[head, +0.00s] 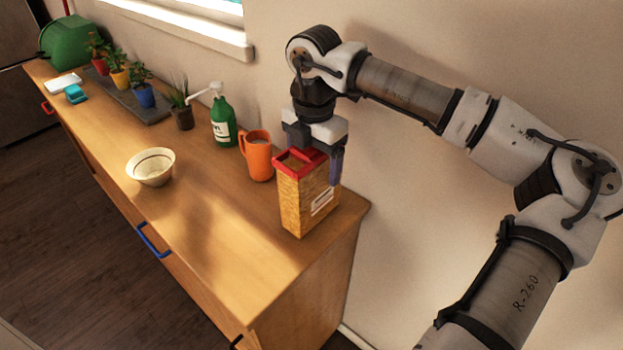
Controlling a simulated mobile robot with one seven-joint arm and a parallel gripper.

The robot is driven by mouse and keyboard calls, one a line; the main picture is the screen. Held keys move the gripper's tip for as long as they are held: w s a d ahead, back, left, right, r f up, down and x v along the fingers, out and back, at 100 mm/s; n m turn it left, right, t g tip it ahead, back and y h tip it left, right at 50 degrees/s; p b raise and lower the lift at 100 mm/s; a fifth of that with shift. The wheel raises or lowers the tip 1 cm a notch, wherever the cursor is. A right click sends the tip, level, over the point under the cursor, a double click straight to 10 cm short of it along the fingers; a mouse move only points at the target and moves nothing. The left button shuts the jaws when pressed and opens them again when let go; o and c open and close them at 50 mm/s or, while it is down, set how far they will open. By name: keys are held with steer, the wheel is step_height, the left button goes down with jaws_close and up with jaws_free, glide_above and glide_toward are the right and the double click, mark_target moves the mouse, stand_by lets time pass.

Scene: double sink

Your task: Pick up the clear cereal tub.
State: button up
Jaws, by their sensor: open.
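The clear cereal tub (300,205) stands upright near the right end of the wooden counter. It has a red rim, a white label and golden-brown contents. My gripper (315,160) points down from above at the tub's top. It is open, with one dark finger just right of the rim and the other toward the rim's back left. I cannot tell whether the fingers touch the tub.
An orange mug (258,158) stands close left of the tub. A green pump bottle (223,122), potted plants and a cream bowl (151,166) are farther left. The wall (420,245) is right behind. The counter front (215,250) is clear.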

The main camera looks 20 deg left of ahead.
steer(key=shift+f, duration=0.9)
steer(key=shift+c, duration=0.3)
steer(key=c, duration=1.3)
steer(key=shift+r, duration=0.1)
steer(key=shift+r, duration=0.1)
